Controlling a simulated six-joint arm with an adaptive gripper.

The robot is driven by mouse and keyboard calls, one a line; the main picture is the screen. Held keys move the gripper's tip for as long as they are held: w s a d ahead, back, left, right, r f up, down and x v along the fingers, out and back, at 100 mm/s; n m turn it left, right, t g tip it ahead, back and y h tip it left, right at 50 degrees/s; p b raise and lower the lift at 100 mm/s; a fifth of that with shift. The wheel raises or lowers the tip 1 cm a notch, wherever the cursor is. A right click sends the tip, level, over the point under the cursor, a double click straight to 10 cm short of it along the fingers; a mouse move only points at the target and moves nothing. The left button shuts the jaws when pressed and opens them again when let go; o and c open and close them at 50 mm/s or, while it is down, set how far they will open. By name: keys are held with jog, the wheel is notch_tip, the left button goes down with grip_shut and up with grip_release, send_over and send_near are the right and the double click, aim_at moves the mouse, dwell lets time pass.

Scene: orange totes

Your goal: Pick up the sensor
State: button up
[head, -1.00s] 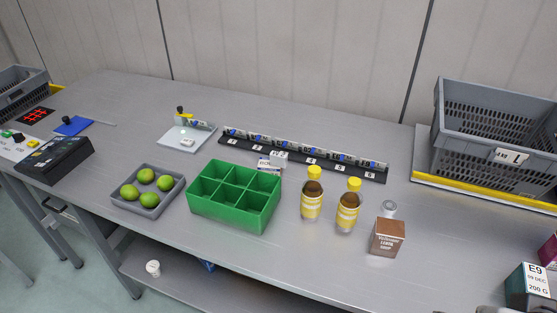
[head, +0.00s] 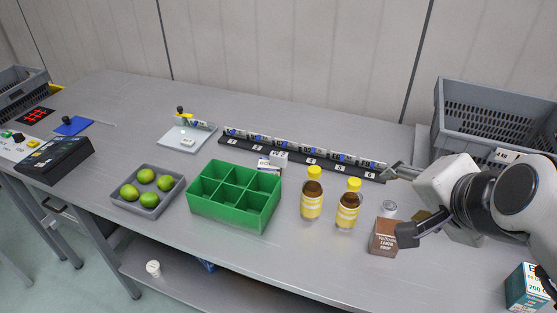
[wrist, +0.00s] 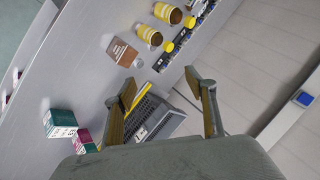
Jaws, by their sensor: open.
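I cannot tell for sure which thing is the sensor. A black rack (head: 232,143) along the back holds a row of cylinders with blue labels (head: 308,149) above numbered tags. A pale plate (head: 172,137) to its left carries a small white piece (head: 188,142) and a yellow-and-black clamp (head: 180,112) beside another small cylinder. My gripper (head: 402,204) is open at the right, its fingers spread near the right end of the rack and the brown carton (head: 382,238). In the wrist view, my gripper (wrist: 160,77) has nothing between its fingers.
Two yellow-capped bottles (head: 311,195) (head: 348,207) and a small silver-lidded jar (head: 389,208) stand near my gripper. A green divided box (head: 232,213), a tray of limes (head: 150,208) and a grey crate (head: 480,110) occupy the table.

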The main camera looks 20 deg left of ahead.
jog(key=w+a+r+m+t+y, duration=0.2)
jog(key=w+a+m, duration=0.5)
jog(key=w+a, duration=0.55)
jog(key=m+t+h, duration=0.3)
jog(key=m, duration=1.3)
send_over(277, 154)
jog(key=s+d, duration=0.4)
notch_tip(277, 154, down, 11)
jog(key=s+a+f+m+h, duration=0.1)
jog(key=a+f+m, duration=0.1)
jog(key=f, duration=0.3)
jog(key=s+a+f+m+h, duration=0.1)
jog(key=a+f+m, duration=0.1)
jog(key=f+m, duration=0.2)
notch_tip(277, 154, down, 2)
jog(key=shift+s+f+m+h, duration=0.1)
jog(key=shift+s+m+h, duration=0.2)
jog(key=shift+m, duration=0.1)
jog(key=shift+w, duration=0.15)
jog(key=shift+x, duration=1.2)
